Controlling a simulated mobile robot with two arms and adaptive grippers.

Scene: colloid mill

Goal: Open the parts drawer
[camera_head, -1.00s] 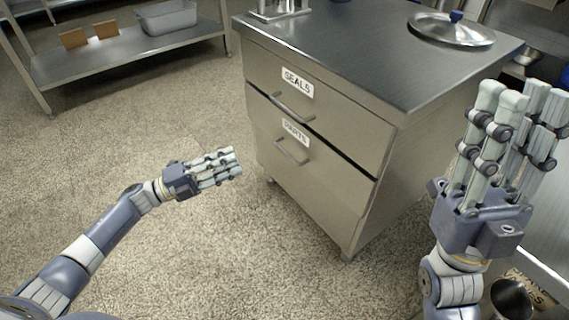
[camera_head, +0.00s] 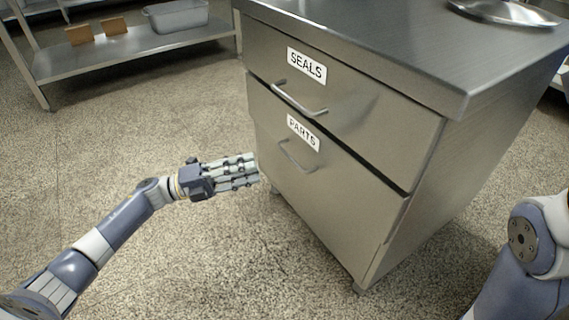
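The parts drawer (camera_head: 330,200) is the lower drawer of a steel cabinet, with a white PARTS label (camera_head: 303,132) and a bar handle (camera_head: 297,160) near its top edge. It looks shut. My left gripper (camera_head: 257,171) is left of the drawer front, with its fingers extended towards it. It looks open and empty, and holds nothing. In the picture its fingertips lie close to the cabinet's left edge, left of the handle; whether they touch it cannot be told. My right gripper is out of view; only part of the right arm shows at the lower right.
Above is the seals drawer (camera_head: 345,98) with its own bar handle (camera_head: 298,101), also shut. A steel shelf (camera_head: 130,52) with a grey tub (camera_head: 177,16) stands at the back left. The floor before the cabinet is clear.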

